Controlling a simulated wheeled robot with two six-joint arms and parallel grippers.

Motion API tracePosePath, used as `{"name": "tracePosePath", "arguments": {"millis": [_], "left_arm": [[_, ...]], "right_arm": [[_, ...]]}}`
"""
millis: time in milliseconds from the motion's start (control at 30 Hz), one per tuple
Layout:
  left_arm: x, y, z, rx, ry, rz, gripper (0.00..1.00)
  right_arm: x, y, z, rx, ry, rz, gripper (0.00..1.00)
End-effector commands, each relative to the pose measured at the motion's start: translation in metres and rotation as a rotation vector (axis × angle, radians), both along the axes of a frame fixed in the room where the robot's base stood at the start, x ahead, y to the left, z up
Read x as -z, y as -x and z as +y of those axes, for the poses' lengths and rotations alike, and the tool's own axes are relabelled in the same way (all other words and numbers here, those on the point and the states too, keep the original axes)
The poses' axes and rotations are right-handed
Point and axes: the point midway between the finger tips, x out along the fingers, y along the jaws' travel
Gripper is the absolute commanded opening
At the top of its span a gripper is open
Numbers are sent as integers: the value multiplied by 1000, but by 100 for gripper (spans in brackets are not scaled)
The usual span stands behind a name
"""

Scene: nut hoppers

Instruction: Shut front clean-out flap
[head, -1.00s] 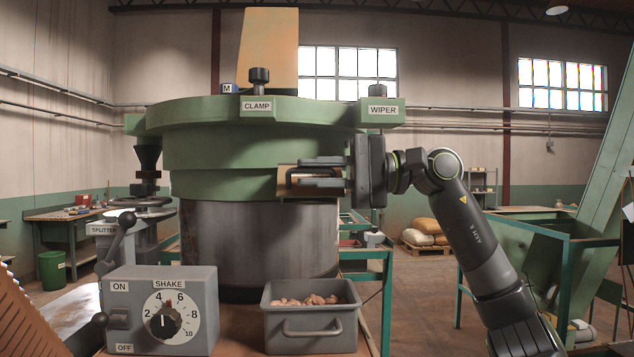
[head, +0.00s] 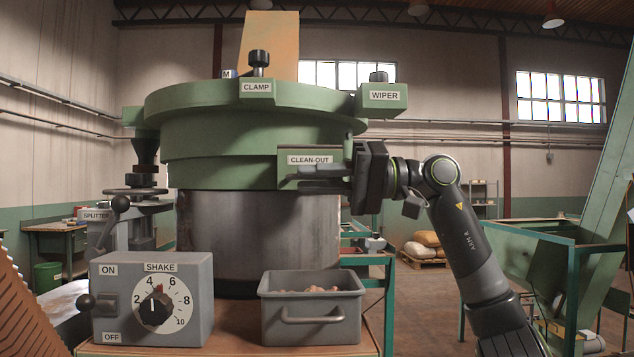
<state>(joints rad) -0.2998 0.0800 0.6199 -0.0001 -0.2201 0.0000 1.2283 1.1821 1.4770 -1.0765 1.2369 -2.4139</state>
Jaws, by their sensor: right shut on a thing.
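The front clean-out flap (head: 309,160) stands upright on the green sieve housing (head: 220,165), its CLEAN-OUT label facing me. No opening shows around it, though my fingers hide part of its lower edge, and I cannot tell whether it is latched. My right gripper (head: 318,174) reaches in from the right and is shut on the flap, fingers pointing left across its lower part. My left gripper is out of view.
A grey bin (head: 311,333) with brown nuts stands below the flap, in front of the metal drum (head: 258,235). A grey SHAKE control box (head: 152,300) is at left. The WIPER block (head: 383,98) juts out above my right gripper.

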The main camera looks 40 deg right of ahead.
Motion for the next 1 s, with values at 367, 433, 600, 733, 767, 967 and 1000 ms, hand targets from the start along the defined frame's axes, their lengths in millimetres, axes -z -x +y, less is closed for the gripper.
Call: {"name": "tracePosePath", "arguments": {"millis": [367, 433, 600, 733, 767, 967, 1000], "left_arm": [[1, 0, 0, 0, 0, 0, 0], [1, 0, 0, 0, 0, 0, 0], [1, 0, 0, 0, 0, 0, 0], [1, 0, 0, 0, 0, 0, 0], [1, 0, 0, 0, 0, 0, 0], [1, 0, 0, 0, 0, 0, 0], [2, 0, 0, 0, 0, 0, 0]], "right_arm": [[-6, 0, -3, 13, 6, -38, 0], [-6, 0, -3, 13, 6, -38, 0], [-6, 0, -3, 14, 7, -37, 21], [-5, 0, -3, 12, 6, -35, 31], [-5, 0, -2, 11, 7, -35, 31], [-3, 0, -2, 7, 9, -31, 31], [-2, 0, -1, 7, 9, -31, 31]]}}
